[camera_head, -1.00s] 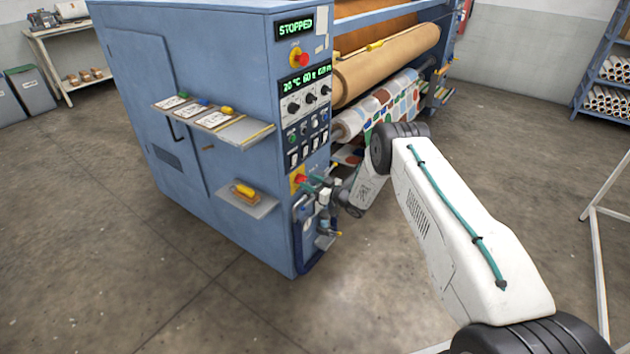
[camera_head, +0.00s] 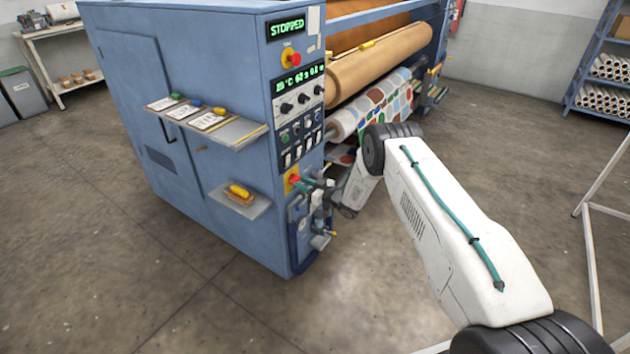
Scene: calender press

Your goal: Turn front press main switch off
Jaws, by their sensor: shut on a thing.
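The blue press (camera_head: 240,110) stands left of centre, with a control panel on its narrow front face. The main switch (camera_head: 292,180) is a red knob on a yellow plate low on this panel. My gripper (camera_head: 302,182) is at the switch, coming from the right, and is shut on its red knob. The fingertips are small here and partly cover the knob, so its exact angle is hard to tell.
A red emergency button (camera_head: 293,58) on yellow sits higher on the panel. A shelf (camera_head: 208,122) with cards and a lower shelf (camera_head: 238,201) with a yellow-handled tool jut from the side. Rollers with patterned cloth (camera_head: 384,104) are behind my arm. The floor in front is clear.

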